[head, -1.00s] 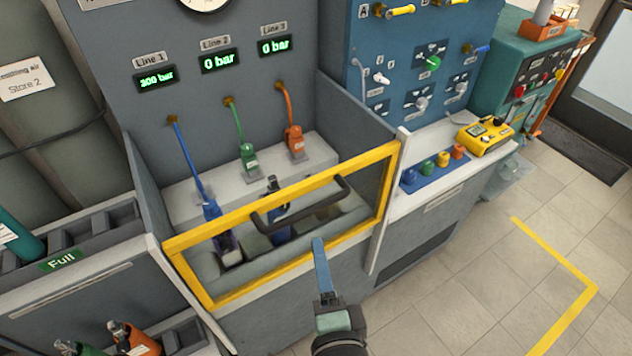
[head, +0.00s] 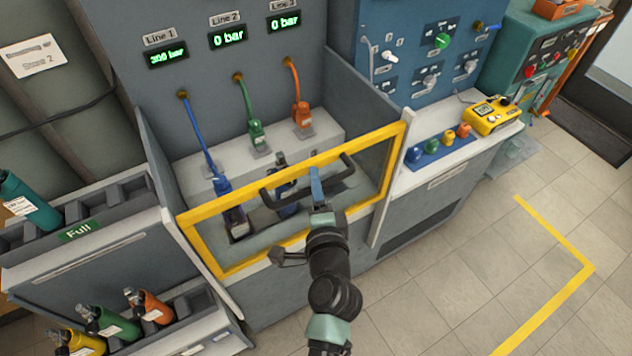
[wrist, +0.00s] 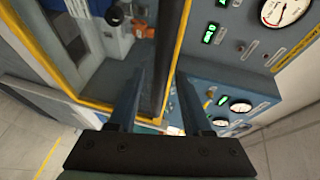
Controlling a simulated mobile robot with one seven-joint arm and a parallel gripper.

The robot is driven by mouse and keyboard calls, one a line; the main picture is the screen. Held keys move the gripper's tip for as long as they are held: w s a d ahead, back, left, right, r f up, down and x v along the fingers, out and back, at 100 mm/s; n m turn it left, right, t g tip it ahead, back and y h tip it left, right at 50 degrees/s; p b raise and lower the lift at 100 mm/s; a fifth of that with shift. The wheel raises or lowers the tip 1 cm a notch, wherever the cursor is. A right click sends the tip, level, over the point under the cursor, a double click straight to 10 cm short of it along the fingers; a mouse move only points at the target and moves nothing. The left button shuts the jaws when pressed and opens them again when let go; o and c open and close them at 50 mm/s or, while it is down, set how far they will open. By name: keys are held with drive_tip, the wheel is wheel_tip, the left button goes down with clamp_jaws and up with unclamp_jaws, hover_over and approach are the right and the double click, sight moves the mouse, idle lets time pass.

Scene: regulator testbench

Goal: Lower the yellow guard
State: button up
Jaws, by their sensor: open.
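The yellow guard (head: 200,247) is a clear panel in a yellow frame across the front of the test bay. It also shows in the wrist view (wrist: 48,60). Its black handle (head: 268,198) is a bar along the upper part of the panel. My gripper (head: 316,174) is open at the right part of the handle. In the wrist view, the open fingers (wrist: 155,95) point towards the guard, and a dark bar (wrist: 165,55), which looks like the handle, runs between them. I cannot tell whether either finger touches it.
A yellow device (head: 490,118) sits on the counter at right. A cylinder rack (head: 110,240) stands at left. The floor (head: 440,285) at right is clear.

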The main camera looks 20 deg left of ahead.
drive_tip(key=shift+w+a, duration=0.1)
drive_tip(key=shift+w, duration=0.05)
clamp_jaws()
idle(1.4)
